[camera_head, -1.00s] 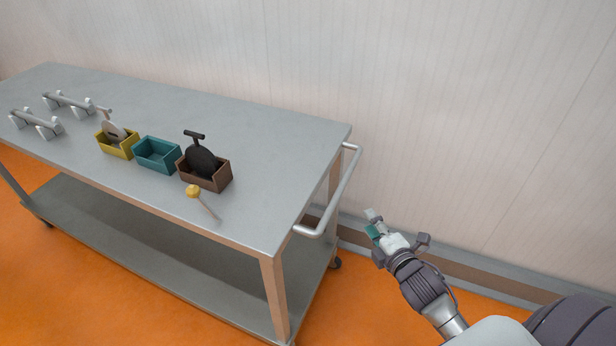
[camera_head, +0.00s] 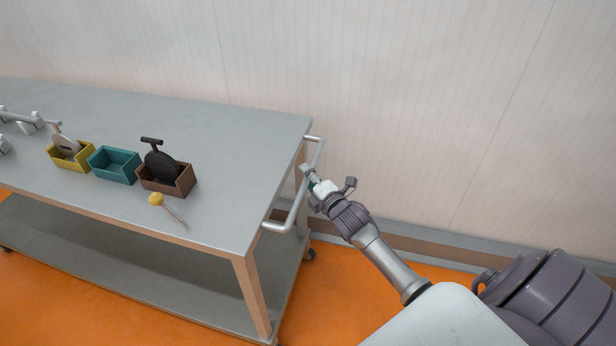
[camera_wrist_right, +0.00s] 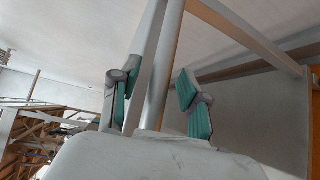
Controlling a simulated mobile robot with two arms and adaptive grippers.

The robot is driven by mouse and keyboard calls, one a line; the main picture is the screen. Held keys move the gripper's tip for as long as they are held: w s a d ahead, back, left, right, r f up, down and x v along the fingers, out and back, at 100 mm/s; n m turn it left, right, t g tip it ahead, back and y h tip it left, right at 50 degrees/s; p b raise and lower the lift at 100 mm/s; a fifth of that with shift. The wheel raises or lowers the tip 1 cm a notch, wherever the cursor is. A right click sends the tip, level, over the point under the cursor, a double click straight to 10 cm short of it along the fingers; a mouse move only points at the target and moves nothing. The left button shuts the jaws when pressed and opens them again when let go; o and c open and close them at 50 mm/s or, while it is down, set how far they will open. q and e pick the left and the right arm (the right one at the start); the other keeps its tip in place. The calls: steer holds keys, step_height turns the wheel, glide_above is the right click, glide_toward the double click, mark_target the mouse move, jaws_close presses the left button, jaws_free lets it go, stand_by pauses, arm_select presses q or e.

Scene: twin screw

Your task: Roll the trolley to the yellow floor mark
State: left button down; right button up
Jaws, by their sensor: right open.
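The trolley (camera_head: 230,135) has a grey top, a lower shelf and wheels. Its silver push handle (camera_head: 282,226) sticks out at its right end. My right gripper (camera_head: 310,178) is open at this handle. In the right wrist view, the handle (camera_wrist_right: 164,65) runs between the spread teal-padded fingers of this gripper (camera_wrist_right: 160,84), which are not closed on it. The yellow floor mark is not in view. My left gripper is not in view.
On the trolley top stand a yellow bin (camera_head: 74,161), a teal bin (camera_head: 114,166) and a brown bin (camera_head: 168,182) holding a dark disc tool. A yellow-headed stick (camera_head: 156,199) lies before them. A pale wall (camera_head: 420,110) runs behind. Orange floor shows below.

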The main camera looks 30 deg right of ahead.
steer(key=shift+w, duration=0.2)
jaws_close()
steer(key=shift+a, duration=0.1)
stand_by(0.4)
